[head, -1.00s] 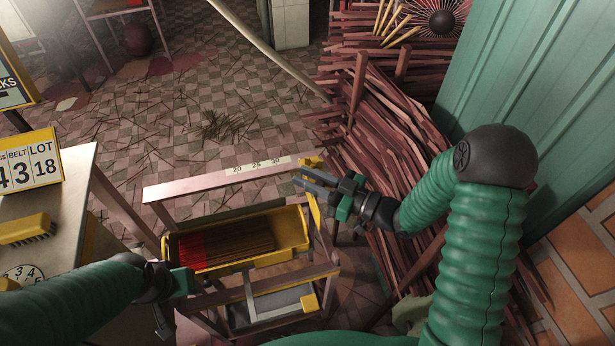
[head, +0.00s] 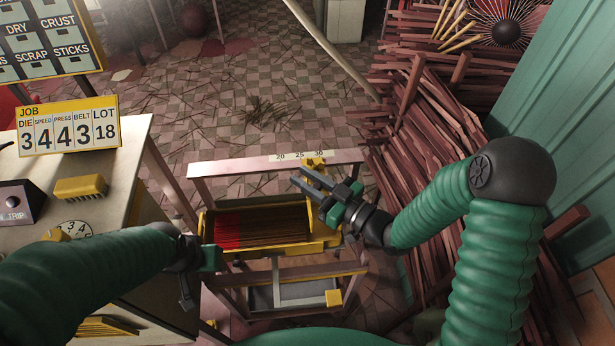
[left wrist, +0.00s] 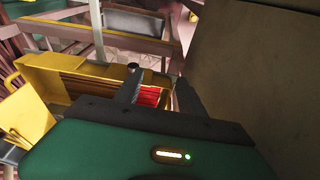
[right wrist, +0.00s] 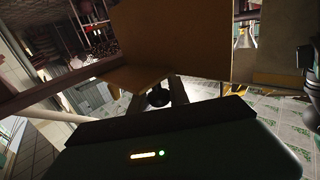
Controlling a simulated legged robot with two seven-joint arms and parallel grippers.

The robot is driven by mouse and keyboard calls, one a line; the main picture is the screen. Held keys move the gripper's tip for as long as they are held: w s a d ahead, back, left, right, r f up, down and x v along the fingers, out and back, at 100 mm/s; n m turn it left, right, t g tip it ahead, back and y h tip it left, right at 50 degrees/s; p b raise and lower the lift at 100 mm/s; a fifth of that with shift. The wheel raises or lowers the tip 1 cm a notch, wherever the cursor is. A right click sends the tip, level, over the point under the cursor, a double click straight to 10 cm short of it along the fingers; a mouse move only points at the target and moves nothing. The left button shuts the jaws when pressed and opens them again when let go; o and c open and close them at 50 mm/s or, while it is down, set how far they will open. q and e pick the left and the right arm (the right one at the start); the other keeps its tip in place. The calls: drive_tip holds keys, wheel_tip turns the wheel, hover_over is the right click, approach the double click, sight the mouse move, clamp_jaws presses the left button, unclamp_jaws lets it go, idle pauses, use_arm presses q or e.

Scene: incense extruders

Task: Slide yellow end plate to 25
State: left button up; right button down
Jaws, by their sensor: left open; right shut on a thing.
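The yellow end plate (head: 313,163) hangs on the rail with the printed scale 20, 25, 30 (head: 299,156). Its yellow top sits at about the 30 mark. A broad yellow-brown plate fills the upper right wrist view (right wrist: 160,40), with a dark round knob (right wrist: 158,97) between the fingers. My right gripper (head: 298,177) is shut at the plate; the exact grip is hard to see in the head view. A yellow tray (head: 270,248) of red and brown sticks (head: 260,228) lies below the rail. My left gripper (left wrist: 157,80) is open at the tray's left end.
A bench with a job board (head: 70,125), a yellow brush (head: 80,187) and a dial (head: 75,231) stands at the left. Piled brown sticks (head: 430,130) lie at the right by a green wall.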

drive_tip(key=c, duration=1.3)
unclamp_jaws()
drive_tip(key=shift+s+a+f, duration=0.1)
drive_tip(key=shift+s, duration=0.05)
use_arm(q)
drive_tip(key=shift+a, duration=0.3)
use_arm(e)
drive_tip(key=shift+a, duration=0.3)
use_arm(q)
drive_tip(key=shift+d, duration=0.1)
use_arm(e)
drive_tip(key=shift+d, duration=0.1)
drive_tip(key=shift+d, duration=0.25)
use_arm(q)
drive_tip(key=shift+d+r+p, duration=0.1)
drive_tip(key=shift+r+p, duration=0.85)
use_arm(e)
drive_tip(key=v, duration=1.6)
drive_tip(key=shift+s, duration=0.25)
